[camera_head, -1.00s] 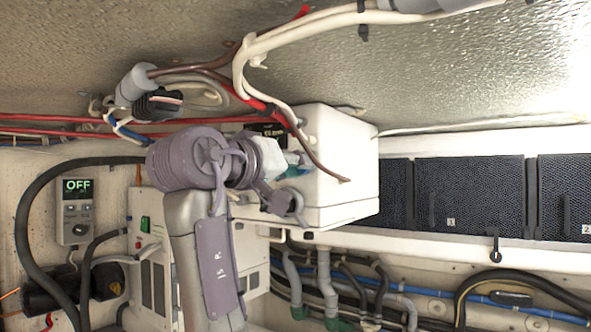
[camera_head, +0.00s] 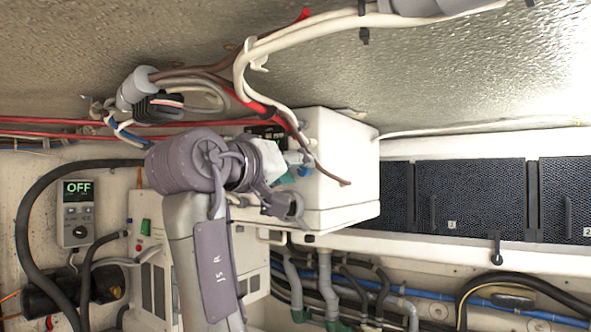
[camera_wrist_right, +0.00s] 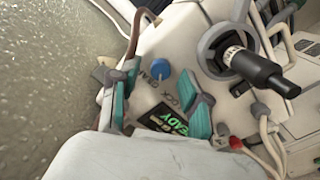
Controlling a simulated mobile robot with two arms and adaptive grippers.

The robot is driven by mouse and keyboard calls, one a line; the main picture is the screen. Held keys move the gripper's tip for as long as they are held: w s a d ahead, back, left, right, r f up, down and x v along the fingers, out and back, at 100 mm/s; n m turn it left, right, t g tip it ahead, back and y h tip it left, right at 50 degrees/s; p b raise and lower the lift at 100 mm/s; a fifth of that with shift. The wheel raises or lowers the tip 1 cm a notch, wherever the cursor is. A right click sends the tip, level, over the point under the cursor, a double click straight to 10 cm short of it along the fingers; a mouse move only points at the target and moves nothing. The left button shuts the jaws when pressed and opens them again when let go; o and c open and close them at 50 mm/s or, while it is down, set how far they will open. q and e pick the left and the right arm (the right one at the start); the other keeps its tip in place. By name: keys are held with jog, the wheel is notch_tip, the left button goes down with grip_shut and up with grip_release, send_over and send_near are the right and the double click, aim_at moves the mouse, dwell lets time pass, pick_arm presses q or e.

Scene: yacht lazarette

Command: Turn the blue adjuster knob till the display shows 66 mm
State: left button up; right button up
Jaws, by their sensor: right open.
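The blue adjuster knob (camera_wrist_right: 159,68) sits on a white panel in the right wrist view, with partly readable lettering beside it. My right gripper (camera_wrist_right: 152,88) is open, its teal-padded fingers on either side of the knob's line, with a visible gap on both sides. A dark display (camera_wrist_right: 168,122) with green text ending in "ADY" is partly hidden by the gripper; no clear number reads there. In the head view my right gripper (camera_head: 296,184) is at the left face of the white box (camera_head: 345,165). My left gripper is out of view.
A black-handled fitting (camera_wrist_right: 255,70) stands right of the knob in the wrist view. Brown and white cables (camera_head: 312,155) hang close to the gripper. A wall controller (camera_head: 77,214) reads OFF at the left. Dark ventilated panels (camera_head: 470,195) line the right.

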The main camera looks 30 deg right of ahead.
jog(key=v, duration=1.2)
